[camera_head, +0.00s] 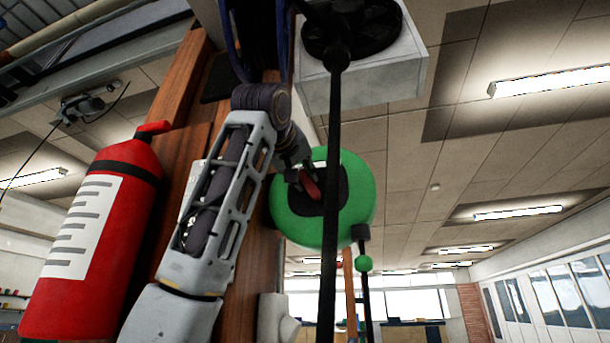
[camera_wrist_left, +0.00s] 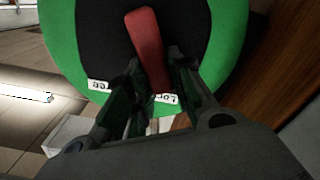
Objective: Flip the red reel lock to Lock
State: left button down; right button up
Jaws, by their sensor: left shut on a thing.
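The red reel lock lever (camera_head: 309,185) is on the black face of a round green reel body (camera_head: 357,205). In the left wrist view the lever (camera_wrist_left: 146,45) slants down between my fingers, its lower end beside a white label (camera_wrist_left: 166,98) that seems to start "Lo". A second white label (camera_wrist_left: 98,86) lies left of it; its text is not clear. My left gripper (camera_head: 302,178) is shut on the lever; it also shows in the left wrist view (camera_wrist_left: 155,85), with its fingers on either side. My right gripper is not in view.
A red fire extinguisher (camera_head: 95,235) stands left of my left arm. A wooden post (camera_head: 258,285) is behind the arm. A black rod (camera_head: 329,250) crosses in front of the green body, below a white box (camera_head: 385,80). The room at right is open.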

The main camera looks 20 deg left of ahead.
pick_arm(q)
jog(key=shift+a, duration=0.1)
dwell(0.4)
jog(key=c, duration=1.2)
grip_release()
jog(key=shift+c, duration=0.2)
jog(key=s, duration=1.2)
jog(key=shift+f, duration=0.1)
